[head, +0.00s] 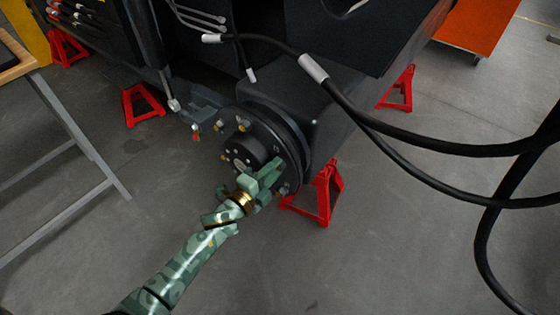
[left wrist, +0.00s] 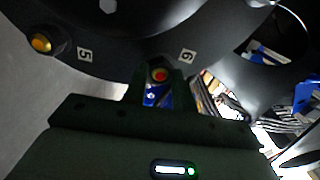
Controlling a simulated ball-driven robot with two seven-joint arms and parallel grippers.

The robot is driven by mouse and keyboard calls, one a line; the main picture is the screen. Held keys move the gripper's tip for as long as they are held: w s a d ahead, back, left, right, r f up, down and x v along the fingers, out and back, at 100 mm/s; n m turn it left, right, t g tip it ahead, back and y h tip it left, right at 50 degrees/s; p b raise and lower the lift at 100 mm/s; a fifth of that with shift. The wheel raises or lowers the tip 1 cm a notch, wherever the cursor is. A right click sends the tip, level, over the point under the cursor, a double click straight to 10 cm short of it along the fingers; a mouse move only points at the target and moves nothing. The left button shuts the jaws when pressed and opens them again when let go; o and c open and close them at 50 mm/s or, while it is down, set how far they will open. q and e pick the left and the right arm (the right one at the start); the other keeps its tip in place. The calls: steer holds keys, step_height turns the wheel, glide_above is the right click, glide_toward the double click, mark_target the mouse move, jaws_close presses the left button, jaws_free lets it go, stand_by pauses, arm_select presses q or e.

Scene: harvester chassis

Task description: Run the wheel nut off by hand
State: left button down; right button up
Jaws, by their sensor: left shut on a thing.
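The dark round wheel hub (head: 250,150) sits on the chassis, with several brass-coloured nuts and studs around its flange. My left gripper (head: 276,178) reaches it from the lower left and is at the flange's lower right edge. In the left wrist view its dark fingers (left wrist: 160,78) are shut around a wheel nut (left wrist: 160,75), of which only a reddish-orange end shows. This nut is by the number 6 on the flange (left wrist: 120,55). Another golden nut (left wrist: 41,43) sits by the number 5. The fingers hide most of the held nut. My right gripper is in neither view.
Red stands (head: 324,194) hold up the dark chassis (head: 345,115). Thick black hoses (head: 410,142) hang across the right side. A workbench with grey legs (head: 75,135) stands at the left. The grey floor in front is clear.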

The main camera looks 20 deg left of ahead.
arm_select(q)
steer(key=shift+s+f+n, duration=0.1)
steer(key=shift+f+n, duration=0.05)
steer(key=shift+n, duration=0.25)
steer(key=c, duration=1.1)
jaws_free()
steer(key=shift+c, duration=0.9)
steer(key=shift+s, duration=0.1)
steer(key=shift+v, duration=1.05)
